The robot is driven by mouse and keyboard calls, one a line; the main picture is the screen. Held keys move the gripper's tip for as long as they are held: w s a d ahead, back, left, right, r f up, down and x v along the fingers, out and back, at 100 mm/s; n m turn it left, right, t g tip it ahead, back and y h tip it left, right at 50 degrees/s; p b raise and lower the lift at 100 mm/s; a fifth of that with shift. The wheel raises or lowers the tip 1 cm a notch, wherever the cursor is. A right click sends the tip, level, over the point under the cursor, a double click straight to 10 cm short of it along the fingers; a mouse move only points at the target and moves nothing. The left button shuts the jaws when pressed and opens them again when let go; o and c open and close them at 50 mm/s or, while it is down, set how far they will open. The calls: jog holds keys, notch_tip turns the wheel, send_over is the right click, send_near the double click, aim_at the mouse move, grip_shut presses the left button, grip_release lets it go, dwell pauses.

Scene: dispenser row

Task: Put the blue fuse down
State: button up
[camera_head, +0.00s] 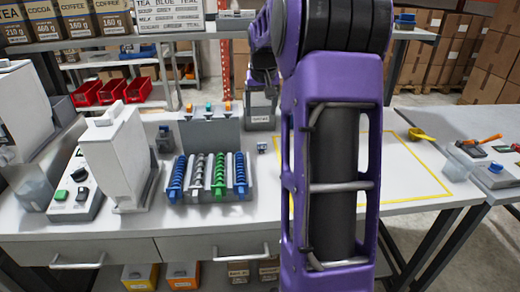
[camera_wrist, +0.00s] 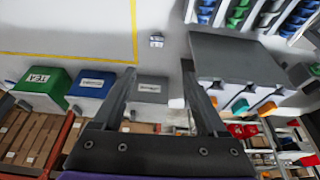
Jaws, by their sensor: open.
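A small grey-blue block, which appears to be the blue fuse (camera_head: 262,147), lies on the white worktop just right of the dispenser with the coils. It also shows in the wrist view (camera_wrist: 157,40), where its colour is pale and its blue is hard to make out. My gripper (camera_wrist: 158,70) is open, with nothing between its two dark fingers. In the wrist view the block lies apart from the fingers, a little beyond the fingertips and in line with the gap. In the head view my purple arm stands in front, and the fingers cannot be made out.
The coil dispenser (camera_head: 208,178) stands left of the block. A yellow-outlined area (camera_head: 415,160) is bare where visible, partly behind my arm. Green (camera_wrist: 42,84), blue (camera_wrist: 92,84) and grey (camera_wrist: 150,88) bins line the worktop's far side. A yellow scoop (camera_head: 420,135) lies at right.

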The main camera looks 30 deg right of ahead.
send_near(262, 144)
jog(key=x, duration=0.5)
jog(key=shift+w+a+r+b, duration=0.15)
jog(key=shift+w+b, duration=0.1)
jog(key=shift+b, duration=0.15)
jog(key=shift+x, duration=2.8)
jog(key=shift+s+t, duration=0.15)
jog(key=shift+t, duration=0.15)
grip_shut()
